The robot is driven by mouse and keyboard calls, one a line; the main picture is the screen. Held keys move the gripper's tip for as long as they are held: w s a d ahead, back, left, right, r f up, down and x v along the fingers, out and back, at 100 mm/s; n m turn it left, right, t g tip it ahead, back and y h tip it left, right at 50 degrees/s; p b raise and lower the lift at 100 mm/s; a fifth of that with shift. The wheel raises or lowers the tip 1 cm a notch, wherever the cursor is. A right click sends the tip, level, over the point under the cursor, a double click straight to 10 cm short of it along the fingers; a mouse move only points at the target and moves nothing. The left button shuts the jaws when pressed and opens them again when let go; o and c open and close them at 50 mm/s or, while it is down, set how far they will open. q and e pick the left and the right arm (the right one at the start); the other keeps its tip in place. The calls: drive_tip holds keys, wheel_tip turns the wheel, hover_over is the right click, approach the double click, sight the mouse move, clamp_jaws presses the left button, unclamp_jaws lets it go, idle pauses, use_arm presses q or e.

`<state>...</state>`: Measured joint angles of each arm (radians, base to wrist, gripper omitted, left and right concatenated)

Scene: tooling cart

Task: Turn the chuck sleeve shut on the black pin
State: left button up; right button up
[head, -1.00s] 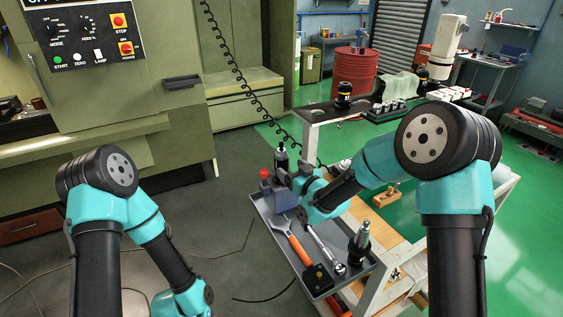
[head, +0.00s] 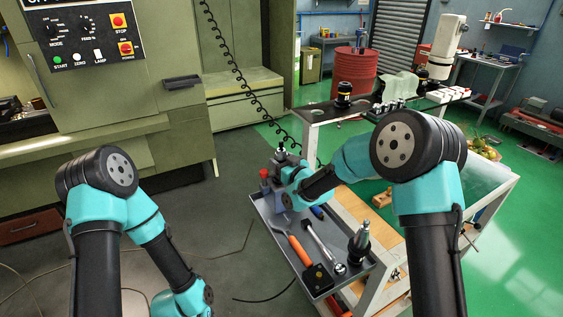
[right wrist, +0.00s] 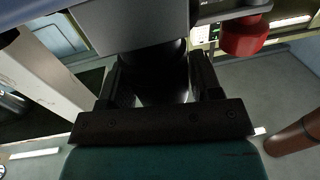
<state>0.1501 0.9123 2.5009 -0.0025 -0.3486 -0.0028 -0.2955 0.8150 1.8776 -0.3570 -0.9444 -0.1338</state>
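My right gripper (right wrist: 163,88) is at a grey fixture (head: 285,170) at the tray's far end. In the right wrist view its two dark fingers lie on either side of a dark round body (right wrist: 158,65), apparently the chuck sleeve, just under a grey block (right wrist: 130,25). I cannot tell whether the fingers press on it. In the head view my arm hides most of the sleeve, and only a dark tip (head: 281,148) shows above. I cannot make out the black pin for sure. My left arm hangs at the lower left, its gripper out of view.
A red knob (head: 264,173) sits beside the fixture; it also shows in the right wrist view (right wrist: 245,36). A coiled cord hangs behind.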

drive_tip(key=c, duration=0.6)
drive_tip(key=shift+o, duration=0.2)
drive_tip(key=shift+a+m+t+h, duration=0.1)
drive_tip(key=shift+m+t+h, duration=0.35)
drive_tip(key=shift+h, duration=0.25)
drive_tip(key=shift+m+t+h, duration=0.55)
drive_tip(key=shift+m+h, duration=0.65)
drive_tip(key=shift+h, duration=0.5)
drive_tip(key=shift+m+t+h, duration=0.5)
drive_tip(key=shift+m+h, duration=0.65)
drive_tip(key=shift+h, duration=0.55)
drive_tip(key=o, duration=0.9)
drive_tip(key=shift+o, duration=0.2)
drive_tip(key=shift+n+y, duration=0.3)
drive_tip(key=shift+y, duration=0.2)
